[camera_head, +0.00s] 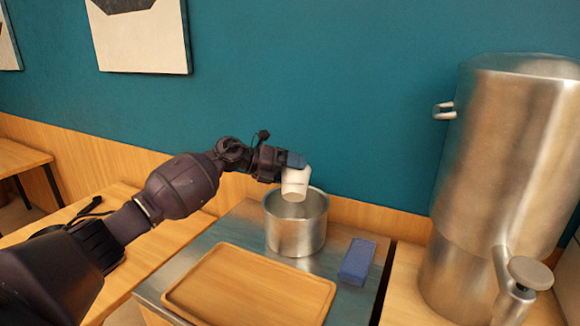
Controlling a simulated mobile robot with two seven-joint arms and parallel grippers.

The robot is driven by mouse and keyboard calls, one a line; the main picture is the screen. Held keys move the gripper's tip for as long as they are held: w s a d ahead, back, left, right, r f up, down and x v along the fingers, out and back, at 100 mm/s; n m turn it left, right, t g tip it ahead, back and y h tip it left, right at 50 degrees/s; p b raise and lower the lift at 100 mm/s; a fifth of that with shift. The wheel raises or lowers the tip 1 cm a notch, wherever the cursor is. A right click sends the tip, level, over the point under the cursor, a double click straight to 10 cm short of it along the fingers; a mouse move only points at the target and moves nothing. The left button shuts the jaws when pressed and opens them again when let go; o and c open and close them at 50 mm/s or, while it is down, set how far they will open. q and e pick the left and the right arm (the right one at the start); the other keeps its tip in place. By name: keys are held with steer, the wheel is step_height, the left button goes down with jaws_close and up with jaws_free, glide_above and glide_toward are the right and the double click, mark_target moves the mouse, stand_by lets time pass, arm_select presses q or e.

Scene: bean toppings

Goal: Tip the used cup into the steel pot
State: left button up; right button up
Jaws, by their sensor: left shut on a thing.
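A white cup (295,184) is held by my left gripper (294,162), above the opening of the steel pot. The gripper is shut on the cup's upper part in the picture. The cup looks tilted, but I cannot tell which way its mouth faces or whether anything is in it. The steel pot (296,234) stands upright on the metal counter, and part of its opening is hidden behind the cup. My right gripper is out of view.
A wooden tray (322,287) lies in front of the pot on the metal counter (222,237). A blue block (357,262) lies to the pot's right. A large steel urn (500,170) with a tap stands at the right. The teal wall is behind.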

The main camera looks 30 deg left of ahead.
mark_target(292, 176)
arm_select(q)
steer(key=shift+w+a+f+n+g, duration=0.25)
steer(key=shift+w+f+n+g, duration=0.35)
steer(key=shift+f+n, duration=0.25)
steer(key=shift+w+a+f+n+g+b, duration=0.15)
steer(key=shift+w+f+n+g+b, duration=0.2)
steer(key=shift+f+n+g+b, duration=0.15)
steer(key=w+f+n+g+b, duration=0.1)
steer(key=w+a+n+g+h+b, duration=0.1)
steer(key=n, duration=0.1)
steer(key=shift+f+n, duration=0.25)
steer(key=shift+f, duration=0.1)
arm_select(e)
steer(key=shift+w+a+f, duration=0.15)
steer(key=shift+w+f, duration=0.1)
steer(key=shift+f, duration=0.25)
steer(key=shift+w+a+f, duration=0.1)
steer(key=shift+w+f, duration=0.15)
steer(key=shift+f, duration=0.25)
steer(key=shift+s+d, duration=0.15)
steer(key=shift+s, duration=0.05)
